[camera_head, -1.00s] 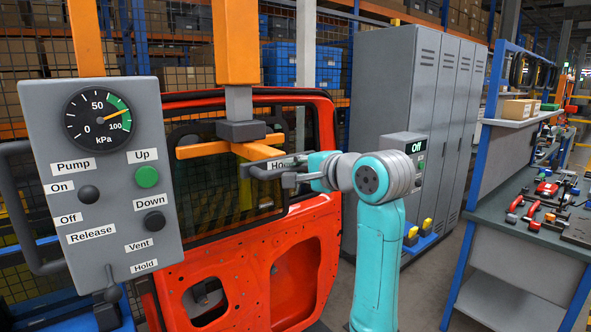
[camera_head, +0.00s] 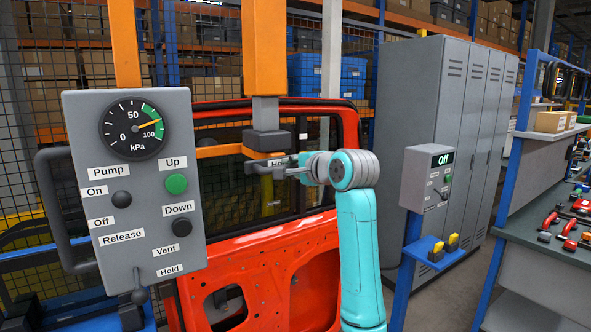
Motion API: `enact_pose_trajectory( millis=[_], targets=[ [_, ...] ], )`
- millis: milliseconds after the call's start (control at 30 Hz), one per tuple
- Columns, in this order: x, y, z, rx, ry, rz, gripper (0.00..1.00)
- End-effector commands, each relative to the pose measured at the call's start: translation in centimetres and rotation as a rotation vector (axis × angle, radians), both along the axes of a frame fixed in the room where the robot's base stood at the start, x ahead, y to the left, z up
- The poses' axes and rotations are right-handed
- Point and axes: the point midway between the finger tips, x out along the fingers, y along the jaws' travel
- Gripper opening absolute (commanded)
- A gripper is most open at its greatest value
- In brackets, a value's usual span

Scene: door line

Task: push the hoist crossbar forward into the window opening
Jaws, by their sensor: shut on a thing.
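The hoist crossbar (camera_head: 220,151) is orange and hangs under a dark block (camera_head: 268,141) on a grey rod. It is level with the window opening (camera_head: 310,170) of the red door (camera_head: 270,262). Its left arm shows; its right part is largely hidden by the block and my gripper. My gripper (camera_head: 262,168) is grey and shut on the crossbar just below the block. The exact contact is hard to see. I cannot tell how deep the crossbar sits in the opening.
A grey control panel (camera_head: 135,190) with pump gauge, buttons and lever stands close at left. An orange hoist column (camera_head: 264,45) rises above. A small box reading "Off" (camera_head: 427,178) stands right of my arm, before grey lockers (camera_head: 440,110). A workbench is at far right.

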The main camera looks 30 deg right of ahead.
Motion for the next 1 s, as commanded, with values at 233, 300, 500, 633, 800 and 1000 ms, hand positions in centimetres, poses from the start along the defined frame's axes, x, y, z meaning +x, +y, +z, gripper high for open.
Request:
enact_pose_trajectory(
  millis=[233,300,500,633,800,1000],
  targets=[
    [0.1,0.0,0.2,0.0,-0.006,-0.001,0.42],
    [0.1,0.0,0.2,0.0,-0.006,0.0,0.45],
    [0.1,0.0,0.1,0.0,-0.004,0.0,0.45],
    [-0.3,0.0,0.2,0.001,-0.004,0.0,0.45],
    [-2.5,0.0,0.7,0.0,-0.006,-0.001,0.45],
    [-6.4,0.0,1.5,0.0,-0.007,-0.002,0.45]
  ],
)
